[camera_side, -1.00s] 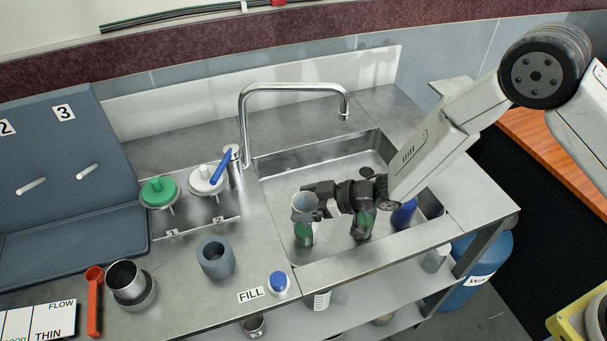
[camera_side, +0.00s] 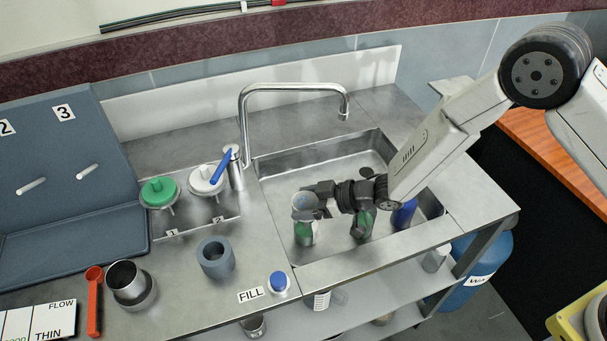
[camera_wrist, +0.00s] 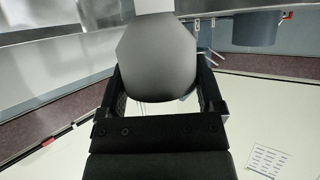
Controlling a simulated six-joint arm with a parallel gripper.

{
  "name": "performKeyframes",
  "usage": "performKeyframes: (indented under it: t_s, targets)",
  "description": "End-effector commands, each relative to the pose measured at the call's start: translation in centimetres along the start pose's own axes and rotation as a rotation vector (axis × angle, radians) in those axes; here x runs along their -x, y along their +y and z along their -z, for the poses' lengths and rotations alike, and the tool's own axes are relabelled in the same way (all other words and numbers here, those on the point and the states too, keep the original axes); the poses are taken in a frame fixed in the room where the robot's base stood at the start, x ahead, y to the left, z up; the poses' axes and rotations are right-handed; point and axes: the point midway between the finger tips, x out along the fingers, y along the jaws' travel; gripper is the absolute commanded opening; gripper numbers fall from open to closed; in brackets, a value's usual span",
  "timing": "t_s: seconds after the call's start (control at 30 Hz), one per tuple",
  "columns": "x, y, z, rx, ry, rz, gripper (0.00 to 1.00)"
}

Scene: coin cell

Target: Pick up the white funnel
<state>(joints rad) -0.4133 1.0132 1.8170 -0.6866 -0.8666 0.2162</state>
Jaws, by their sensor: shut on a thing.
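I cannot tell whether the two touch.
The sink (camera_side: 285,170) also holds a dark green bottle (camera_side: 361,226) and a blue one (camera_side: 403,214). The tap (camera_side: 292,88) arches behind.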

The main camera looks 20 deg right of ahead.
Motion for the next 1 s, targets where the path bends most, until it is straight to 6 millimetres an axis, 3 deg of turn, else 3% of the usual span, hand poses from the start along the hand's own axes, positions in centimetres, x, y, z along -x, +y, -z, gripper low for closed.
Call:
performKeyframes:
  t_s: [0.47, 1.0]
  targets:
    - [1.4, 0.0, 3.0, 0.001, 0.004, 0.0, 0.29]
    - [8.6, -2.7, 6.3, 0.0, 0.002, 0.001, 0.29]
